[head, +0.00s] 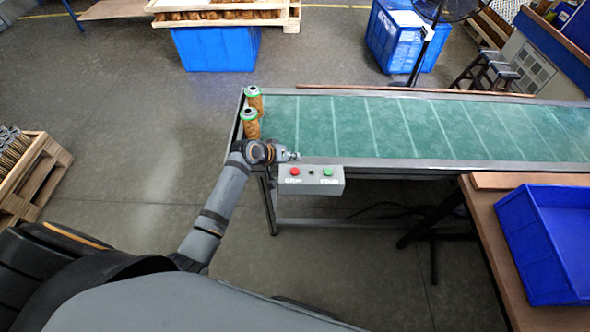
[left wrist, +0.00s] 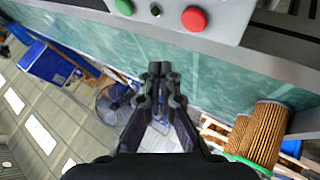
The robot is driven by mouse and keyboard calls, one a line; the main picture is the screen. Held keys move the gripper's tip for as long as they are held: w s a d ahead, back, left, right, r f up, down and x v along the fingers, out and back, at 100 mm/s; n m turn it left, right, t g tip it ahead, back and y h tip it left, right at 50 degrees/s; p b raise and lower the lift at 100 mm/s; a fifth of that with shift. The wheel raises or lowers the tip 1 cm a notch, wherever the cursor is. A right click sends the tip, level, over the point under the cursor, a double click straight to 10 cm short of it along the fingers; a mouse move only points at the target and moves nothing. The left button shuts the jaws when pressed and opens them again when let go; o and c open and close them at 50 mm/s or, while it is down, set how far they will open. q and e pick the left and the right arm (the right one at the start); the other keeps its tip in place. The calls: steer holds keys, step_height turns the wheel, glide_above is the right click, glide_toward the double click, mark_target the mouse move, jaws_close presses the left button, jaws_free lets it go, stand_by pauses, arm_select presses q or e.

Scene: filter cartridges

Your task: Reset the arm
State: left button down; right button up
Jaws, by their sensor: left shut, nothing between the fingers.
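My left gripper (head: 292,156) is shut and empty. In the head view it is at the conveyor's near edge, just above the control box (head: 312,179). In the left wrist view the closed fingers (left wrist: 159,82) point toward the green belt, with the control box (left wrist: 187,12) and its red and green buttons close by. Two brown filter cartridges with green rims, a far one (head: 254,101) and a near one (head: 250,128), stand at the belt's left end, left of the gripper. My right gripper does not show in either view.
The green conveyor belt (head: 400,125) is otherwise bare. A blue bin (head: 550,243) sits on a brown table at the right. A wooden crate (head: 30,178) with cartridges stands at the left. A fan (head: 440,12) and blue boxes are behind the conveyor.

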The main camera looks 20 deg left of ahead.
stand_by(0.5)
arm_select(q)
steer(key=s+a+r+m+g+y, duration=0.2)
steer(key=s+a+y, duration=0.1)
steer(key=s, duration=1)
steer(key=s+a+r+m+g+y, duration=0.2)
steer(key=s+a+r+y, duration=0.15)
steer(key=s, duration=0.95)
step_height(320, 180, down, 29)
steer(key=s+a+g+b, duration=0.1)
steer(key=s+a+g, duration=0.1)
steer(key=s+a, duration=0.1)
steer(key=s+a+f+n, duration=0.1)
steer(key=s+f, duration=1.5)
steer(key=s, duration=0.2)
steer(key=shift+f+g+h+b, duration=0.25)
steer(key=shift+g+h+b, duration=0.05)
steer(key=shift+h+b, duration=0.15)
